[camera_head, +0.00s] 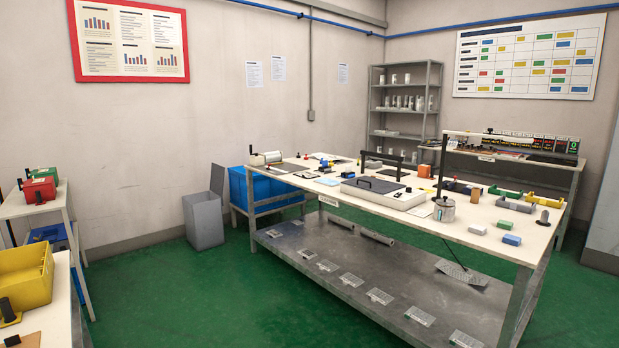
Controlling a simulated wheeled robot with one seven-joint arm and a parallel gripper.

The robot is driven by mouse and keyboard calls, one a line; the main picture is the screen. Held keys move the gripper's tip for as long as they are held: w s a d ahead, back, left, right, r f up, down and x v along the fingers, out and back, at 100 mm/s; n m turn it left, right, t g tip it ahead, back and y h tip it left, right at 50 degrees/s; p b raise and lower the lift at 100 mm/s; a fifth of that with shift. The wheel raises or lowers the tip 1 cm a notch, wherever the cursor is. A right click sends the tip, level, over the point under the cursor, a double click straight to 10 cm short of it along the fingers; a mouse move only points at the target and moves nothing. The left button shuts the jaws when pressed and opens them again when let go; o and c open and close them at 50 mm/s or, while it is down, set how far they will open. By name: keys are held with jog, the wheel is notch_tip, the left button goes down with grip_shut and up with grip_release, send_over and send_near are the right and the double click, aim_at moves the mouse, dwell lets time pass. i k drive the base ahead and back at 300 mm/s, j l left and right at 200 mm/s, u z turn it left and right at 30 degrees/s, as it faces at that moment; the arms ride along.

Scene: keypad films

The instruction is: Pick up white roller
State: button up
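A pale cylinder with dark and yellowish end parts and a dark upright handle, which looks like the white roller (268,158), lies at the far left end of the long workbench (320,197). It is small in the picture, so its details are hard to tell. My gripper is not in view.
The bench top holds a white tray-like box (385,194), a metal pot (444,209) and several coloured blocks. A blue bin (262,187) and a grey bin (204,220) stand by the bench's left end. A yellow bin (25,276) is at left. Green floor (215,290) lies clear between.

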aim_at(348, 168)
jog(key=i+l, duration=0.2)
jog(key=i, duration=0.15)
jog(key=i+l+z, duration=0.1)
jog(key=i+l, duration=0.3)
jog(key=i, duration=0.35)
jog(key=i+u, duration=0.2)
jog(key=i, duration=0.3)
jog(key=i+u, duration=0.2)
jog(key=i, duration=0.35)
jog(key=i+u, duration=0.25)
jog(key=i, duration=0.3)
jog(key=i+l+u, duration=0.2)
jog(key=i, duration=0.3)
jog(key=i+j, duration=0.2)
jog(key=i, duration=0.6)
jog(key=i+j+u, duration=0.1)
jog(key=i, duration=0.65)
jog(key=i+j+z, duration=0.85)
jog(key=j, duration=0.45)
jog(key=i+l, duration=0.1)
jog(key=i+u, duration=0.05)
